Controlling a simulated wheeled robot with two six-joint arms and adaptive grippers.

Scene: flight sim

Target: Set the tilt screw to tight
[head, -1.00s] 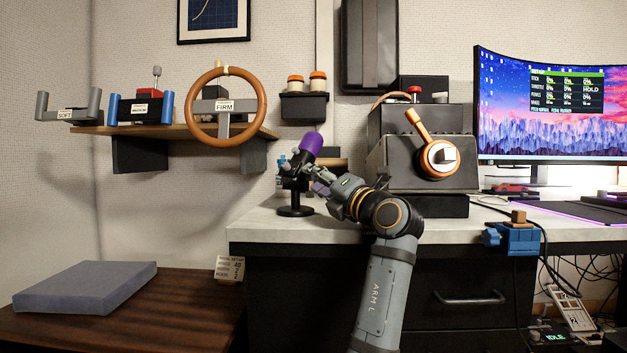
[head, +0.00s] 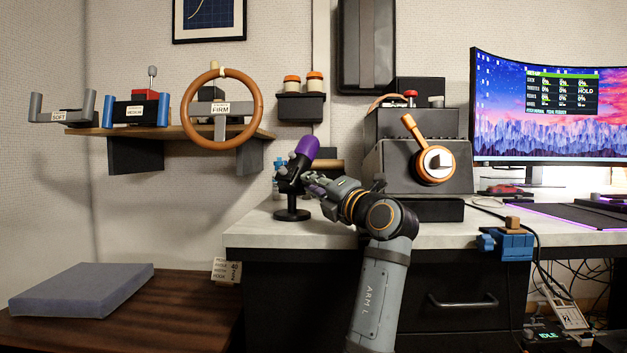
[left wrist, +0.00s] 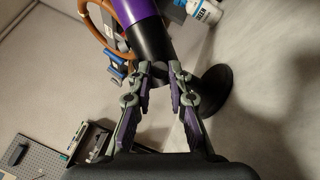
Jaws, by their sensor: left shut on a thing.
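A microphone with a purple top (head: 307,147) leans on a black stand (head: 292,214) at the left end of the desk. My left gripper (head: 306,183) is at the side of the stand's pivot, just below the purple top. In the left wrist view, my left gripper (left wrist: 159,72) has its fingertips close together at the black lower part of the microphone (left wrist: 140,40). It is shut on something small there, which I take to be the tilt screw. The fingers mostly hide the screw, so its setting cannot be read. My right gripper is not in view.
A grey machine with an orange lever (head: 420,140) stands right of the arm. Small bottles (head: 279,172) are behind the microphone. A wall shelf (head: 185,133) with a steering wheel (head: 222,140) is at the left. The desk's front left corner is clear.

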